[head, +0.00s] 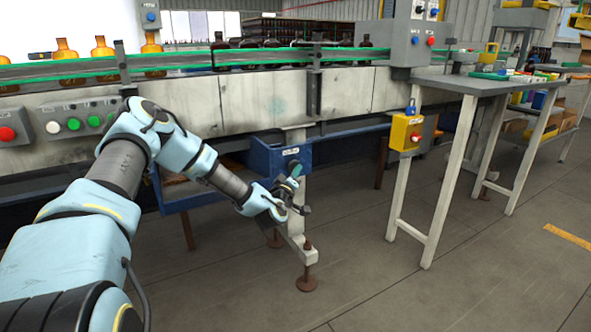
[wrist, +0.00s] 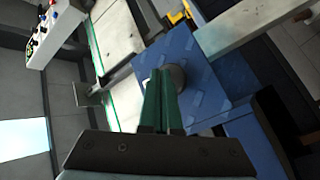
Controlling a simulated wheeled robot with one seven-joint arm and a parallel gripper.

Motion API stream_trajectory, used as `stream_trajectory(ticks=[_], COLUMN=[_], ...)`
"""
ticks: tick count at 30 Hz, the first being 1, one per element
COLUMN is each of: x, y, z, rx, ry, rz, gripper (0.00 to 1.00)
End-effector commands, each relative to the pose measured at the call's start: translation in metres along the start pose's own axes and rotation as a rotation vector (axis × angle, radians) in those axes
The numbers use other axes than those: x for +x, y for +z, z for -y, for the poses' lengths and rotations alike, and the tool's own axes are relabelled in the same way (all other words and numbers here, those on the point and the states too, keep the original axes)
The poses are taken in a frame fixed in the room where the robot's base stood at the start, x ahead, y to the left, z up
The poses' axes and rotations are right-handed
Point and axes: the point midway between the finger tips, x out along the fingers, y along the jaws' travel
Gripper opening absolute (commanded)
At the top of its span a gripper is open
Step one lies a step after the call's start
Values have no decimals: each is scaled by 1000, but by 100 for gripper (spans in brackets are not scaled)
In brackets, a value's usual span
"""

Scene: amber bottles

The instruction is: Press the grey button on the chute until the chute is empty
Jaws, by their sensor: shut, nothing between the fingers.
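The blue chute (head: 265,156) hangs below the conveyor, with a small label on its front. The grey button (head: 293,164) is a dark round knob on that front, partly behind my gripper. My gripper (head: 297,172) is shut and empty, its green fingers pointing at the chute front. In the wrist view the fingertips (wrist: 158,74) overlap the edge of the button (wrist: 177,77) on the blue panel (wrist: 205,85). I cannot tell whether they touch it. The inside of the chute is hidden, so its contents cannot be seen.
Amber bottles (head: 102,50) stand along the conveyor (head: 220,100) above. A control panel with a red button (head: 7,134) is at left. A yellow box (head: 405,132) hangs on the side table's leg. A grey support leg (head: 297,235) stands under the chute; the floor right of it is clear.

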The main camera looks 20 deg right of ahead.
Motion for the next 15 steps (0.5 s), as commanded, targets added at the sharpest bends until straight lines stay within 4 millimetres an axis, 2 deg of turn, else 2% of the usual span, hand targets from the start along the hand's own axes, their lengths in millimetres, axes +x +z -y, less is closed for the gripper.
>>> stream_trajectory(ticks=[15], x=[4], y=[-4], z=[4], rx=[0], ry=[0], rz=[-2], gripper=[0])
